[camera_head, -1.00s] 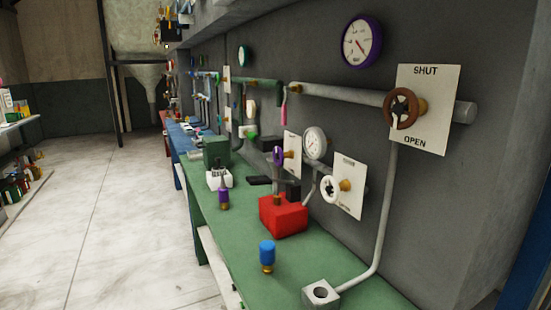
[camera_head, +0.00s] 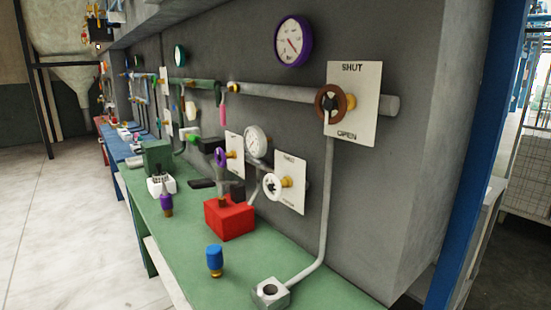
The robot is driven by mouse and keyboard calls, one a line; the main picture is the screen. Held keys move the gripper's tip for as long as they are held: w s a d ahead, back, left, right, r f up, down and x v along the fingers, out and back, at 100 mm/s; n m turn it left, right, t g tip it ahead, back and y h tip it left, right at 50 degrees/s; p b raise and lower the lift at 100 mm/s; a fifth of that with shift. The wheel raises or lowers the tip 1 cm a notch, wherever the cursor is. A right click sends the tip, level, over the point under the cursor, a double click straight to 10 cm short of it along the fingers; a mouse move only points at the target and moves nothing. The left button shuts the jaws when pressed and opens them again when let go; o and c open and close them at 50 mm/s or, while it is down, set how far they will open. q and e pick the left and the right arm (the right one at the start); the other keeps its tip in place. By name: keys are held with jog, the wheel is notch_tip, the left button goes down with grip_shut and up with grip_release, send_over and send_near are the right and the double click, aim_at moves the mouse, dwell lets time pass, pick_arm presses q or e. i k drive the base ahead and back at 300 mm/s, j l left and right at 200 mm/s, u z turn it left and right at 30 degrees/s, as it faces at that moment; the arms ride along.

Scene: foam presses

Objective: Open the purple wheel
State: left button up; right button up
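The small purple wheel (camera_head: 220,155) is on a brass stem in front of a white plate (camera_head: 236,150) on the grey wall, above the green bench. It is partly edge-on, behind and left of a white wheel (camera_head: 272,187). Its plate's lettering is too small to read. A larger brown wheel (camera_head: 330,103) is on a plate marked SHUT at the top and OPEN at the bottom (camera_head: 367,105). Neither of my grippers is in view.
The green bench (camera_head: 270,255) carries a red block (camera_head: 229,217), a blue-topped cylinder (camera_head: 214,260), a purple cylinder (camera_head: 166,203) and a grey socket block (camera_head: 271,292). A pipe (camera_head: 290,93) runs along the wall. Floor (camera_head: 70,220) left of the bench is clear.

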aim_at(219, 156)
jog(key=i+j+z, duration=0.15)
jog(key=z, duration=0.25)
jog(key=i+j+z, duration=0.1)
jog(key=j+z, duration=0.2)
jog(key=z, duration=0.15)
jog(key=j+z, duration=0.4)
jog(key=i+j+z, duration=0.1)
jog(key=j+z, duration=0.15)
jog(key=z, duration=0.15)
jog(key=j+z, duration=0.15)
jog(key=j, duration=0.35)
jog(key=k+j+z, duration=0.2)
jog(key=j, duration=0.35)
jog(key=j+z, duration=0.15)
jog(key=j, duration=0.4)
jog(key=k+j+z, duration=0.2)
jog(key=j, duration=0.3)
jog(key=i, duration=0.1)
